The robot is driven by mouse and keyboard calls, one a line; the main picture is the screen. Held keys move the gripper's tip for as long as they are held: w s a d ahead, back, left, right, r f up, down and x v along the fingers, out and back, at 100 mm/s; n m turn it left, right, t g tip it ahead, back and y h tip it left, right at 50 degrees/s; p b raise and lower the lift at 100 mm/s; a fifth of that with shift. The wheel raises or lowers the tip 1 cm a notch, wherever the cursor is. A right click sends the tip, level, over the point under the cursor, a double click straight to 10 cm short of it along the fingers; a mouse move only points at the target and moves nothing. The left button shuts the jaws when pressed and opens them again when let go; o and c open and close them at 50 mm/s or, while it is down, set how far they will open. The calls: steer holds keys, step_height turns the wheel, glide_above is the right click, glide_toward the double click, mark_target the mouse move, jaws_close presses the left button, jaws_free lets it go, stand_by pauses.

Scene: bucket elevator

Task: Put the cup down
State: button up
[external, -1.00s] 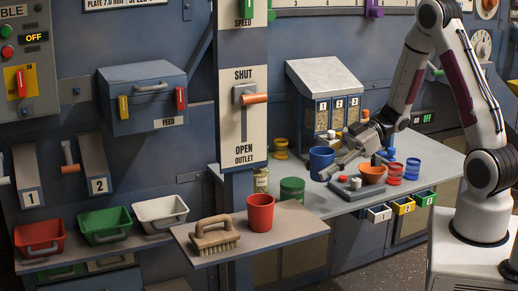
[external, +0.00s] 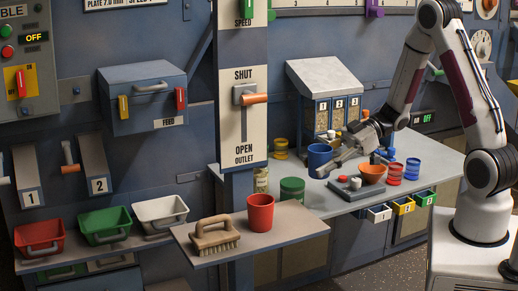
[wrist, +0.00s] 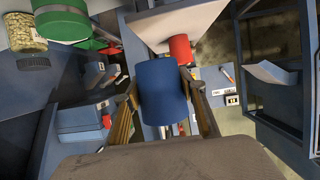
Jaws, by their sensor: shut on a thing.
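In the wrist view the same blue cup (wrist: 163,90) sits between my two fingers (wrist: 163,105), one on each side. I cannot tell whether its base touches the worktop. A separate red cup (external: 261,212) stands on the lower front shelf (external: 280,235), beside a brush.
A green tin (external: 292,190) and a jar (external: 261,180) stand left of the blue cup. A scale with an orange bowl (external: 372,173) stands close on its right. The brush (external: 215,236) lies on the front shelf.

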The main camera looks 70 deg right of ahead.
steer(key=w+d+f+m+t+h, duration=0.25)
steer(key=w+d+m+h, duration=0.25)
steer(key=w+d, duration=0.65)
steer(key=m+h, duration=0.8)
steer(key=h, duration=0.1)
glide_above(283, 177)
steer(key=shift+f, duration=1.55)
steer(key=shift+f, duration=3.15)
steer(key=shift+f, duration=1.85)
steer(key=shift+f, duration=0.15)
